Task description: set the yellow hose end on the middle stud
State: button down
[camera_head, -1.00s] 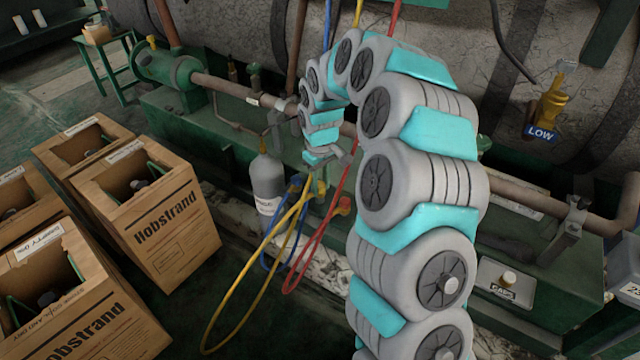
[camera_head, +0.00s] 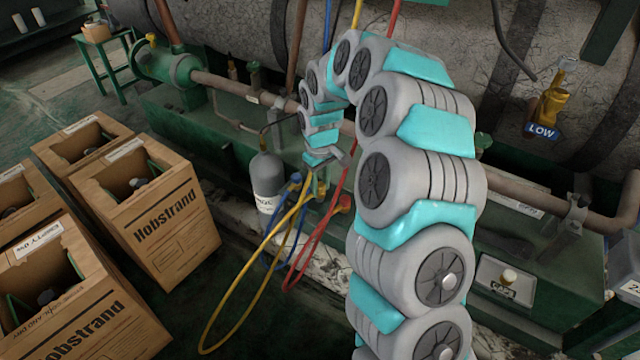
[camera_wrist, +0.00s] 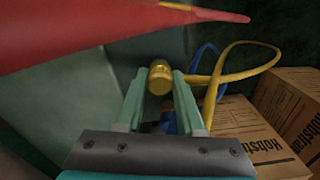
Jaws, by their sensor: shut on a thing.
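My gripper (camera_head: 320,176) is low beside the grey cylinder, in the middle of the head view. In the wrist view its two pale green fingers (camera_wrist: 160,92) are shut on the brass-yellow hose end (camera_wrist: 160,78). The yellow hose (camera_wrist: 236,74) loops off to the right there, and in the head view it hangs in a long loop (camera_head: 222,300). The blue hose end (camera_head: 295,181) is just left of my gripper, and the red hose end (camera_head: 344,203) is just right. The middle stud is hidden, so I cannot tell whether the yellow end touches it.
The grey cylinder (camera_head: 267,180) stands just left of the hoses. A red hose (camera_wrist: 110,32) crosses the top of the wrist view, close to the fingers. Hobstrand cartons (camera_head: 165,225) fill the left floor. A brown pipe (camera_head: 240,92) runs behind my arm.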

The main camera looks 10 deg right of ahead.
jog(key=shift+f, duration=0.35)
jog(key=shift+c, duration=2.2)
grip_release()
notch_tip(320, 180, up, 8)
jog(key=shift+w+f, duration=0.1)
jog(key=shift+s+r, duration=0.2)
jog(key=shift+s, duration=0.05)
jog(key=s+r+m+g, duration=0.1)
jog(key=s+r+m, duration=0.2)
jog(key=s, duration=1.7)
jog(key=s+r+m, duration=0.2)
jog(key=s+r, duration=0.2)
jog(key=s, duration=1.6)
jog(key=shift+d+m+g, duration=0.25)
jog(key=shift+m+g, duration=0.15)
